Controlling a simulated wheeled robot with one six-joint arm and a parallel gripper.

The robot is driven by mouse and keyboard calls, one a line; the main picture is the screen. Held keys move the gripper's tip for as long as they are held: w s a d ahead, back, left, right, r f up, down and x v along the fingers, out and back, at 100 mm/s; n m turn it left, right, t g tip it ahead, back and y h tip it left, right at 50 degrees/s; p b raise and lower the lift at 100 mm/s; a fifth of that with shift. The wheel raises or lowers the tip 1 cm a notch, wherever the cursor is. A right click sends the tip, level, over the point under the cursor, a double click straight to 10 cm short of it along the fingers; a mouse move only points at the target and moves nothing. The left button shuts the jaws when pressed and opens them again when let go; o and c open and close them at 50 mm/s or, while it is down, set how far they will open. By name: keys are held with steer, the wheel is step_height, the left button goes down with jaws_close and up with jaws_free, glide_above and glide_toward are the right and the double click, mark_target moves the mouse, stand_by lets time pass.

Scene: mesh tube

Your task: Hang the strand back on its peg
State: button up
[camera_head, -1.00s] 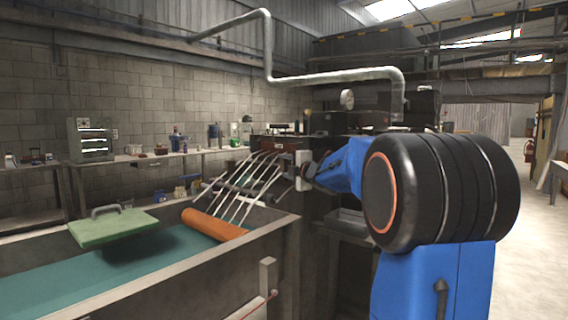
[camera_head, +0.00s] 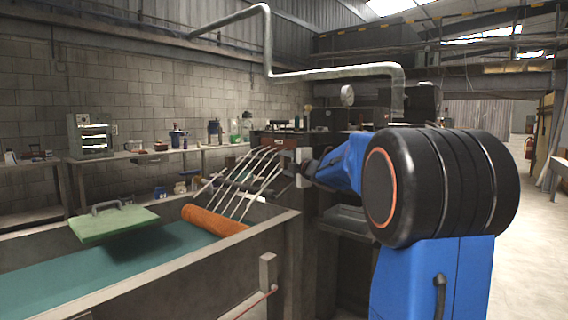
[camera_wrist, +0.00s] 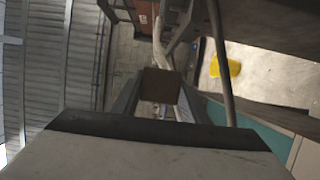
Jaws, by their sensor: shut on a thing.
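My gripper (camera_wrist: 158,78) points away from the wrist camera and is shut on a pale strand (camera_wrist: 160,45), which runs up the picture from between the fingers. Another grey strand (camera_wrist: 219,60) runs to the right of the fingers, apart from them. I cannot make out the peg.
A long tank (camera_head: 170,272) with teal liquid stands at the lower left, and a green lid (camera_head: 112,222) with a handle is over it. A workbench (camera_head: 150,154) with equipment lines the block wall. A yellow object (camera_wrist: 224,67) shows in the wrist view. Open floor lies at the right.

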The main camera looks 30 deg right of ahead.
steer(key=shift+f, duration=1.4)
stand_by(1.5)
steer(key=o, duration=1.2)
steer(key=shift+f, duration=0.1)
steer(key=s, duration=1.7)
steer(key=shift+s, duration=0.2)
